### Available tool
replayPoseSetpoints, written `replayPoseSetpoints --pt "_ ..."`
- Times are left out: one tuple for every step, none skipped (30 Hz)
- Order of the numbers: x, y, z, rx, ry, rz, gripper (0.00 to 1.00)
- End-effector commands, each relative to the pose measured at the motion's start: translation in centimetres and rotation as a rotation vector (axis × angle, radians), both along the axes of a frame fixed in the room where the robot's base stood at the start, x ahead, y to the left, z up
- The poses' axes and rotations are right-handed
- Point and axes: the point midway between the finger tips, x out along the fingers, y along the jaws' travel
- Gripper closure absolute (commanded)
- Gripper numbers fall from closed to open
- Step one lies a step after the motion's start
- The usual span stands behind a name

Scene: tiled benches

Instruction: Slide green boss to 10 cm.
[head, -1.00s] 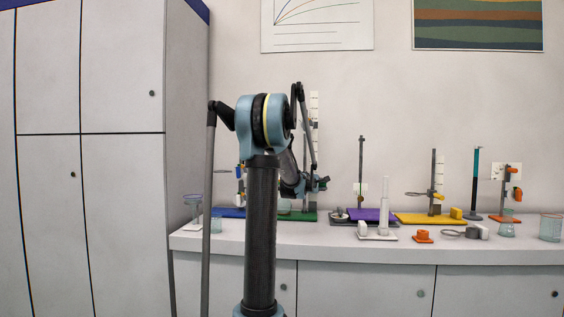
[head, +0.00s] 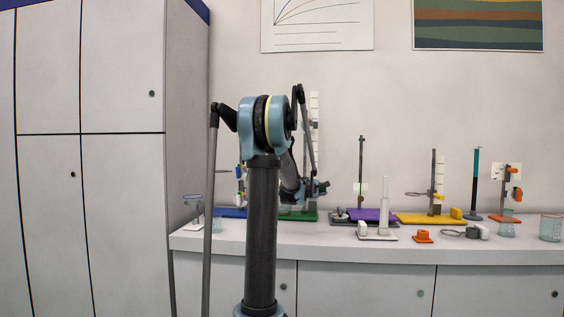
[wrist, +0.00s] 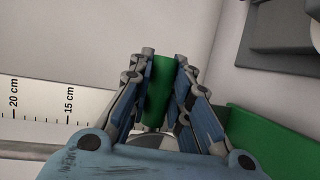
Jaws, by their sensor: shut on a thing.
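The green boss (wrist: 158,92) is between the two fingers of my gripper (wrist: 162,75) in the wrist view. The fingers are shut on it, one on each side. A white scale (wrist: 40,100) with 20 cm and 15 cm marks lies to the left of the boss. The green base plate (wrist: 280,140) of the stand is at the right. In the head view my gripper (head: 318,188) is low beside the upright white scale (head: 314,108), above the green base (head: 306,217). My arm hides much of this stand, and the boss cannot be made out there.
A blue base (head: 232,212) stands left of the green one. A purple base (head: 372,215) and a yellow base (head: 418,218) are to the right. A white cylinder stand (head: 384,210) and an orange block (head: 423,236) are near the bench front.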

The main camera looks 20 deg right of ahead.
Motion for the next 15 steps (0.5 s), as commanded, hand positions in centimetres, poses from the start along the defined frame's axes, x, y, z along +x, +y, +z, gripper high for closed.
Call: replayPoseSetpoints --pt "0.0 0.0 -0.2 0.000 0.000 0.000 1.00" --pt "0.0 0.0 -0.3 0.000 0.000 0.000 1.00" --pt "0.0 0.0 -0.5 0.000 0.000 0.000 1.00" --pt "0.0 0.0 -0.6 0.000 0.000 0.000 1.00" --pt "0.0 0.0 -0.7 0.000 0.000 0.000 1.00" --pt "0.0 0.0 -0.9 0.000 0.000 0.000 1.00" --pt "0.0 0.0 -1.0 0.000 0.000 0.000 1.00" --pt "0.0 0.0 -1.2 0.000 0.000 0.000 1.00" --pt "0.0 0.0 -1.3 0.000 0.000 0.000 1.00" --pt "0.0 0.0 -1.4 0.000 0.000 0.000 1.00" --pt "0.0 0.0 -1.6 0.000 0.000 0.000 1.00" --pt "0.0 0.0 -1.7 0.000 0.000 0.000 1.00" --pt "0.0 0.0 -1.8 0.000 0.000 0.000 1.00" --pt "0.0 0.0 -1.9 0.000 0.000 0.000 1.00" --pt "0.0 0.0 -2.0 0.000 0.000 0.000 1.00"
